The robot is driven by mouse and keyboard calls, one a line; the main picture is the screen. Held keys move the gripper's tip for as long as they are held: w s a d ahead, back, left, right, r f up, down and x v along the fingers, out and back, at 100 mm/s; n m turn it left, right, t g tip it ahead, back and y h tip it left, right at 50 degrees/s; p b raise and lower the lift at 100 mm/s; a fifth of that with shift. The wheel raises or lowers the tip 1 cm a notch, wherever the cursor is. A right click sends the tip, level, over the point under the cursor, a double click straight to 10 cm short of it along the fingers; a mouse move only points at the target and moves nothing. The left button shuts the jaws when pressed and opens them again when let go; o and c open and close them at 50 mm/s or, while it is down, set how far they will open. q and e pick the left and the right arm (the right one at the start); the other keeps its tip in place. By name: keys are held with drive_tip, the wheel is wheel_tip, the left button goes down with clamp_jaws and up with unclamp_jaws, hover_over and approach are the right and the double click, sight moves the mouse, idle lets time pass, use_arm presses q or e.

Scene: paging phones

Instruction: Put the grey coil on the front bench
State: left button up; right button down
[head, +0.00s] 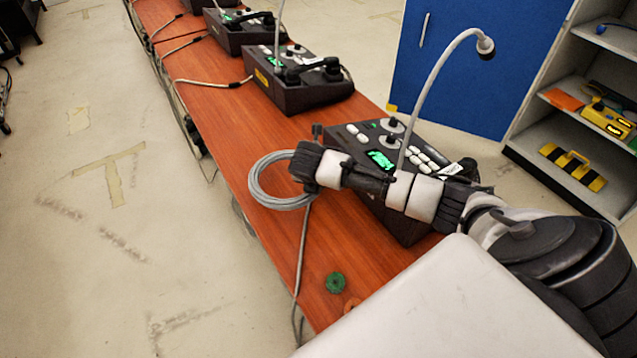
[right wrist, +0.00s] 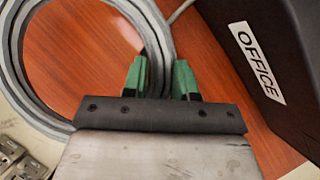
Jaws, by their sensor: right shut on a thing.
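The grey coil (head: 256,190) is a loop of several turns of cable at the left edge of the red-brown wooden bench (head: 262,258). My right gripper (head: 301,168) reaches in from the right across a paging phone and is shut on the coil's right side. In the right wrist view the coil (right wrist: 45,112) passes between the green fingertips (right wrist: 160,82), with the bench (right wrist: 85,45) below. I cannot tell whether the coil touches the bench top. Which bench counts as the front one is not marked. My left gripper is out of view.
A dark paging phone (head: 348,135) with a gooseneck microphone stands under my right arm; its side reads OFFICE (right wrist: 258,62). More phones (head: 298,80) line the bench behind. A blue cabinet (head: 470,65) and shelves stand right.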

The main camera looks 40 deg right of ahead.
drive_tip(key=shift+s+a+f, duration=0.1)
drive_tip(key=shift+s, duration=0.2)
drive_tip(key=shift+f, duration=0.3)
wheel_tip(320, 180, down, 3)
drive_tip(key=shift+r, duration=0.2)
drive_tip(key=shift+f, duration=0.5)
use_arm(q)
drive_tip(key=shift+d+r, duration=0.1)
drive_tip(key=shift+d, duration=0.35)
use_arm(e)
drive_tip(key=c, duration=0.9)
unclamp_jaws()
use_arm(q)
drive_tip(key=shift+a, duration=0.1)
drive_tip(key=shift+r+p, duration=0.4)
drive_tip(key=shift+p, duration=0.05)
use_arm(e)
drive_tip(key=v, duration=1.2)
